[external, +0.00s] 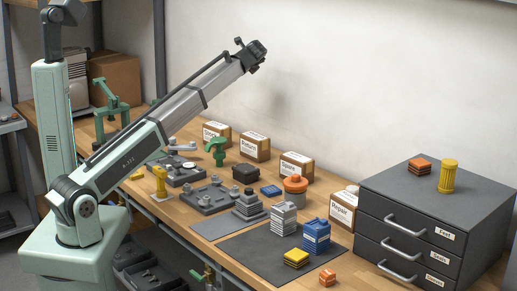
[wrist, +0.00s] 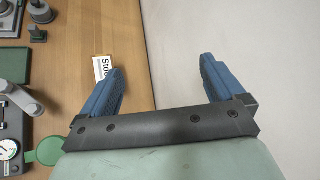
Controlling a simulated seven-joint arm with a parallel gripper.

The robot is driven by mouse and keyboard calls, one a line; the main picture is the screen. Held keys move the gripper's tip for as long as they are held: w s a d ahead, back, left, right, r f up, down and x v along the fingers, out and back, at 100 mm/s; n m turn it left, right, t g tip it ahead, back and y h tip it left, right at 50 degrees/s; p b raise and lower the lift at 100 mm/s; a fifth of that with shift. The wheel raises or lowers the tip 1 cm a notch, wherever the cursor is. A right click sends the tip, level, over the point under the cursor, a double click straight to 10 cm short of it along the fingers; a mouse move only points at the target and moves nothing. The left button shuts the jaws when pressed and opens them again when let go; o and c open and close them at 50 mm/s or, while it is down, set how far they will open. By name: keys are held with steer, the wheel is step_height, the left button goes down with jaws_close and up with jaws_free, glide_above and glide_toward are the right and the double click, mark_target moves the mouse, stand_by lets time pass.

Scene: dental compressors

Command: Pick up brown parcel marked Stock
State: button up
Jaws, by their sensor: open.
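A brown parcel with a white label reading "Sto..." (wrist: 103,68) shows in the wrist view, partly hidden behind the left finger. In the external view, the leftmost of the row of brown parcels (external: 216,134) stands near the wall; its label is too small to read surely, but it appears to be the same parcel. My gripper (wrist: 160,68) is open with two blue fingers wide apart. Only wooden bench and pale wall show between them. In the external view my arm reaches up and right, its end high above the bench; the fingers are hard to make out there.
Parcels marked Return (external: 255,148), Spare (external: 296,166) and Repair (external: 342,208) stand along the wall. A green clamp-like part (external: 217,150) stands close in front of the leftmost parcel. Grey fixtures (external: 209,196) fill the bench front. A dark drawer cabinet (external: 437,196) stands at right.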

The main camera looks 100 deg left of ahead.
mark_target(217, 134)
steer(key=s+a+f+t+h, duration=0.1)
steer(key=s+f+h, duration=0.2)
steer(key=s+f, duration=0.1)
steer(key=s+a+f+t+h, duration=0.1)
steer(key=s+f+t+h, duration=0.1)
steer(key=s+f+h, duration=0.2)
steer(key=s+a+f+m+t+h, duration=0.1)
steer(key=s+a+f+h, duration=0.1)
steer(key=f, duration=0.5)
steer(key=shift+s+f+h, duration=0.25)
steer(key=shift+s+h, duration=0.65)
steer(key=shift+s, duration=0.1)
step_height(217, 134, down, 14)
steer(key=shift+w+d+r, duration=0.1)
steer(key=shift+d+r, duration=0.05)
steer(key=shift+c, duration=0.2)
steer(key=c, duration=1.2)
